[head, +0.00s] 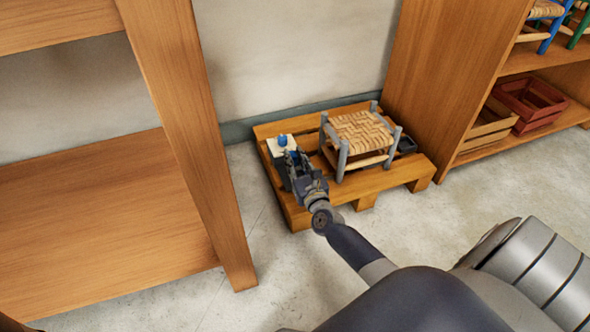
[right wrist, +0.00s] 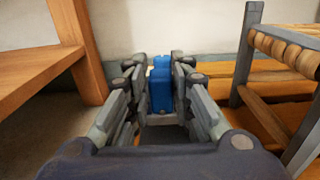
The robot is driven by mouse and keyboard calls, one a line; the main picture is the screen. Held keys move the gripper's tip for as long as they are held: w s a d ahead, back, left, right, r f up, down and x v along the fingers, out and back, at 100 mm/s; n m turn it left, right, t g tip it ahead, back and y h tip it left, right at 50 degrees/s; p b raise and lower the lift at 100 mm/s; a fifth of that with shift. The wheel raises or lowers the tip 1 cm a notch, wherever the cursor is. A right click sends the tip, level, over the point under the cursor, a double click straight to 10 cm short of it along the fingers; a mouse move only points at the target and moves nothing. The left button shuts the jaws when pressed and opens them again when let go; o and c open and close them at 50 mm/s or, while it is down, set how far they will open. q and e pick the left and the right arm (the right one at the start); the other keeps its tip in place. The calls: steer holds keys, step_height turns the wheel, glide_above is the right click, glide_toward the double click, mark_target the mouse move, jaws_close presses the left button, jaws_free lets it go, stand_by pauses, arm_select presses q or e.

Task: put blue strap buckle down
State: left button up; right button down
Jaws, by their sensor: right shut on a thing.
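My right gripper (head: 293,158) reaches over the left part of a wooden pallet (head: 398,177). It is shut on the blue strap buckle, which shows as a blue block between the fingers in the right wrist view (right wrist: 161,92). In the head view the fingers largely hide the buckle. A white-topped block (head: 274,149) with a blue piece (head: 283,140) on it stands just beyond the fingers. I cannot tell whether the buckle touches anything below. My left gripper is not in view.
A stool with grey legs and a woven seat (head: 362,131) stands on the pallet, right of my gripper. Wooden shelving (head: 190,130) stands left, and another shelf unit (head: 445,75) with crates stands right.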

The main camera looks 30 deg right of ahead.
steer(key=shift+f+b, duration=1.3)
steer(key=shift+f, duration=0.3)
steer(key=shift+f, duration=0.1)
steer(key=shift+f, duration=0.15)
steer(key=c, duration=1.4)
jaws_free()
